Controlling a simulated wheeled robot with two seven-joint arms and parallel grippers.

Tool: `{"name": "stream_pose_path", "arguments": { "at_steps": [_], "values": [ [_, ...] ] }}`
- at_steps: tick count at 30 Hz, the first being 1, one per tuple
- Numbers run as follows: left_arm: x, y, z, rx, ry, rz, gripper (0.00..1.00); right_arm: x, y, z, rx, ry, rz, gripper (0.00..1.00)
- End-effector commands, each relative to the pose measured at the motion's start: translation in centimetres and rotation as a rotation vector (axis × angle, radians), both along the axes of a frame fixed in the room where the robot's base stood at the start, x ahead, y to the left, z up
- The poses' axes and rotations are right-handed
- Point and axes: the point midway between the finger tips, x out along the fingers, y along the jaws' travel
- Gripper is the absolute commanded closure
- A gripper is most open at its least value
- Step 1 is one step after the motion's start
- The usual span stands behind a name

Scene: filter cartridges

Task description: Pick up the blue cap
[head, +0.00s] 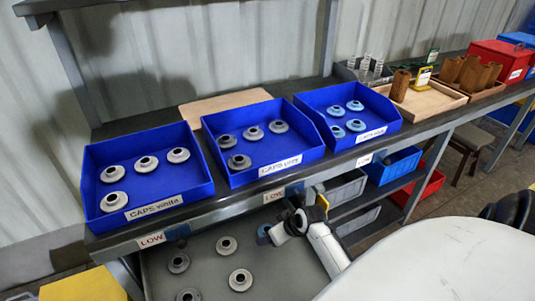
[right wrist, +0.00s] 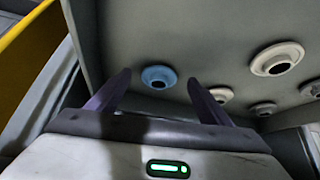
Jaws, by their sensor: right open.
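A blue cap (right wrist: 159,77) with a dark centre hole lies on a grey surface in the right wrist view. In the head view a blue cap (head: 263,231) shows on the grey lower tray, beside my right arm's end. My right gripper (right wrist: 160,80) is open and empty. In the right wrist view its two dark fingers point toward the cap, which appears between the fingertips; I cannot tell the remaining gap. In the head view the arm hides most of this gripper. More blue caps (head: 355,105) sit in the right-hand blue bin (head: 320,150). My left gripper is not in view.
Several grey-white caps (head: 240,279) lie on the lower tray, and others (right wrist: 277,59) are near the blue cap. Two blue bins of pale caps stand above on the bench (head: 120,244). A yellow edge (right wrist: 22,26) is at the wrist view's left.

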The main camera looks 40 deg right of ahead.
Motion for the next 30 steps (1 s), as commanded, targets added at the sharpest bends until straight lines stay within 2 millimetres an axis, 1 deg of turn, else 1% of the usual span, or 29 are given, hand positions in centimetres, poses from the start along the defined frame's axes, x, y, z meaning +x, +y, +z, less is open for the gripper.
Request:
{"name": "stream_pose_path", "arguments": {
  "at_steps": [1,4,6,14,15,17,18,22,23,30],
  "values": [
    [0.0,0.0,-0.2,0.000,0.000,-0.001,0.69,1.1,-0.1,0.0,0.001,-0.003,0.000,0.27],
    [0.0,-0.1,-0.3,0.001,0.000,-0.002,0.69,2.4,-0.3,0.0,0.000,-0.001,-0.001,0.27],
    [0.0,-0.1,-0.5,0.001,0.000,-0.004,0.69,2.4,-0.3,-0.9,0.001,0.003,-0.002,0.27],
    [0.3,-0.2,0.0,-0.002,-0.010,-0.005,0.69,2.6,-0.3,-1.0,-0.001,0.000,-0.001,0.27],
    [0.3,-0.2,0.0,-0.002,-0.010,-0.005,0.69,2.6,-0.3,-1.0,-0.001,0.000,-0.001,0.31],
    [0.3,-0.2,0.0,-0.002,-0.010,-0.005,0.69,2.6,-0.3,-1.0,-0.001,0.000,-0.001,0.41],
    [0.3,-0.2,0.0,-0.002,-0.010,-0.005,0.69,2.6,-0.3,-1.0,-0.001,0.000,-0.001,0.47],
    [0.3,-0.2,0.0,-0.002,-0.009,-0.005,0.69,2.6,-0.3,-1.0,-0.001,0.000,-0.001,0.69],
    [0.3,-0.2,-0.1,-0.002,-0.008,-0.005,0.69,2.6,-0.3,-1.0,-0.001,0.000,-0.001,0.71],
    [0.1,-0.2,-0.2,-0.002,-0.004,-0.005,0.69,2.6,-0.3,-0.9,-0.001,0.000,-0.001,0.71]
  ]
}}
